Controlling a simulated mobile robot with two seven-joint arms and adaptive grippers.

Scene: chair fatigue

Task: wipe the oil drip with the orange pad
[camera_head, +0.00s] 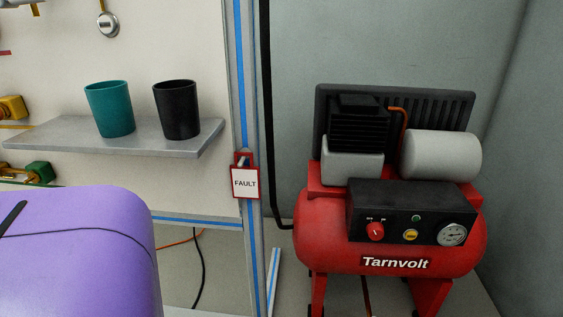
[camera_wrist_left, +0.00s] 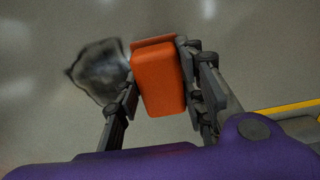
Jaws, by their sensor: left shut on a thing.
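The orange pad (camera_wrist_left: 158,80) is in the left wrist view, a block with rounded edges. My left gripper (camera_wrist_left: 160,85) is shut on it, one finger on each side. A dark, irregular smudge (camera_wrist_left: 99,72), which looks like the oil drip, lies on the grey floor just left of the pad. The pad covers part of the view beside the smudge, and I cannot tell whether it touches the floor. Neither the pad nor the smudge shows in the head view. My right gripper is in neither view.
A red Tarnvolt compressor (camera_head: 390,235) stands at the right by the grey wall. A shelf (camera_head: 110,140) holds a teal cup (camera_head: 110,110) and a black cup (camera_head: 177,110). A FAULT tag (camera_head: 245,182) hangs on the post. A yellow floor line (camera_wrist_left: 290,108) runs at the right.

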